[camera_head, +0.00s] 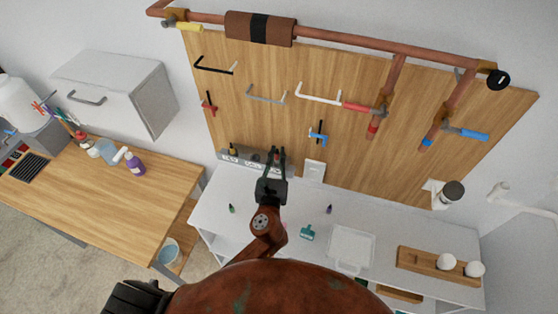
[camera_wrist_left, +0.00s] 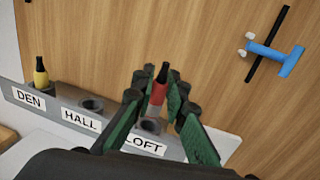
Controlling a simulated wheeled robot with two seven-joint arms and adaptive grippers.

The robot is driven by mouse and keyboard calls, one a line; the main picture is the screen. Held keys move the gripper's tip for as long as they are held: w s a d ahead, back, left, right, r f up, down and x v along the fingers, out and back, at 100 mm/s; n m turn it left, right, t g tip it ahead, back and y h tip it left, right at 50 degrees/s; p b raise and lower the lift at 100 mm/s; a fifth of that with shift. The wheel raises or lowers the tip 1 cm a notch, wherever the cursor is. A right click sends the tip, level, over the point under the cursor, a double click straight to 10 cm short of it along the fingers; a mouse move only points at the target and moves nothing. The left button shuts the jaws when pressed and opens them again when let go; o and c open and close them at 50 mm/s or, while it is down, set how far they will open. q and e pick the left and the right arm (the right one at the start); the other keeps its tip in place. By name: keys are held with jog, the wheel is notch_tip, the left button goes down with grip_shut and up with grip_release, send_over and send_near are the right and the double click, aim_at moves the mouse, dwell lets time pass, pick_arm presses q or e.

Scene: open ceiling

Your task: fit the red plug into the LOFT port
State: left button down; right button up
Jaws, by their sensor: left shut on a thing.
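My left gripper (camera_head: 277,153) is shut on the red plug (camera_wrist_left: 157,95), which has a black tapered top and stands roughly upright between the green fingers, shown in the left wrist view (camera_wrist_left: 158,103). The LOFT port (camera_wrist_left: 150,126) is a dark round socket on the grey panel (camera_wrist_left: 110,121), just below the plug. Its opening still shows, and the plug's lower end appears close to it; I cannot tell whether they touch. The LOFT label is partly covered by a finger. A yellow plug (camera_wrist_left: 41,78) stands at the DEN port. The HALL port (camera_wrist_left: 92,105) is empty. My right gripper is not in view.
The wooden board (camera_head: 340,110) rises behind the panel, with hooks and a blue valve-like fitting (camera_wrist_left: 274,57). Small green (camera_head: 231,208) and purple (camera_head: 329,209) items and a white tray (camera_head: 371,247) are on the white counter (camera_head: 215,205).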

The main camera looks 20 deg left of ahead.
pick_arm(q)
jog(key=shift+w+f, duration=0.55)
jog(key=shift+f, duration=0.05)
jog(key=shift+w+f, duration=0.2)
jog(key=shift+f, duration=1.6)
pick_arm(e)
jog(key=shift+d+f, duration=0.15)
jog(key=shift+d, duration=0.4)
pick_arm(q)
jog(key=shift+f, duration=0.25)
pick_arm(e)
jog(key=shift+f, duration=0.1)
pick_arm(q)
jog(key=c, duration=1.9)
grip_release()
jog(key=shift+c, duration=0.2)
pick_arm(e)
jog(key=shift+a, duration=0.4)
pick_arm(q)
jog(key=shift+r, duration=0.1)
